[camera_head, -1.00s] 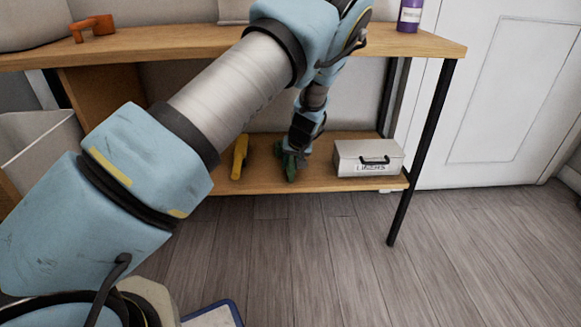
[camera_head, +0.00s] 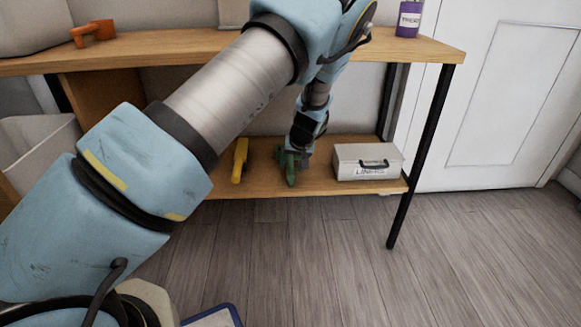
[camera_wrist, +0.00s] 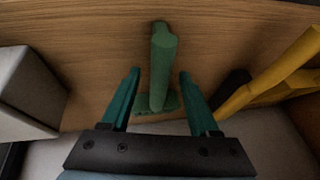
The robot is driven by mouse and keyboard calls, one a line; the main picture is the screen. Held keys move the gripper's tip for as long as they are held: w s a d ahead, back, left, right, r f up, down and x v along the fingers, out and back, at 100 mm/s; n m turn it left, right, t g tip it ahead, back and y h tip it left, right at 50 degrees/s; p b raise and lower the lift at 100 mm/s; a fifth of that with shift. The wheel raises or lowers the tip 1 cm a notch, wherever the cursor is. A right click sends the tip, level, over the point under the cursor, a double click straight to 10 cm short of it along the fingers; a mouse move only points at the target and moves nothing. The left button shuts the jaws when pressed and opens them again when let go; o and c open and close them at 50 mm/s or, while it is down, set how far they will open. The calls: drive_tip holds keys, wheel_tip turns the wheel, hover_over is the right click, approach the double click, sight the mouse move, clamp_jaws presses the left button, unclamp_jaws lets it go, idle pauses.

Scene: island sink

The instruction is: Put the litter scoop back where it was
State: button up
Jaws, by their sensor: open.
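A green handled tool (camera_wrist: 161,58), which looks like the litter scoop, is on the wooden lower shelf (camera_head: 255,184). My gripper (camera_wrist: 160,75) is open, with one teal finger on each side of the green tool. A gap shows between the tool and each finger. The tool's wider green base shows between the fingers, nearer the palm. In the head view my gripper (camera_head: 292,160) is low over the shelf, and arm and fingers partly hide the tool.
A yellow tool (camera_head: 239,160) is left of the green one on the shelf. A light box labelled LINERS (camera_head: 367,163) is right of it. The tabletop (camera_head: 180,42) overhead holds an orange handled item (camera_head: 92,31) and a purple container (camera_head: 409,19). A black table leg (camera_head: 425,150) stands at right.

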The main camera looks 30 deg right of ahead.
drive_tip(key=p+v, duration=0.2)
drive_tip(key=v, duration=0.8)
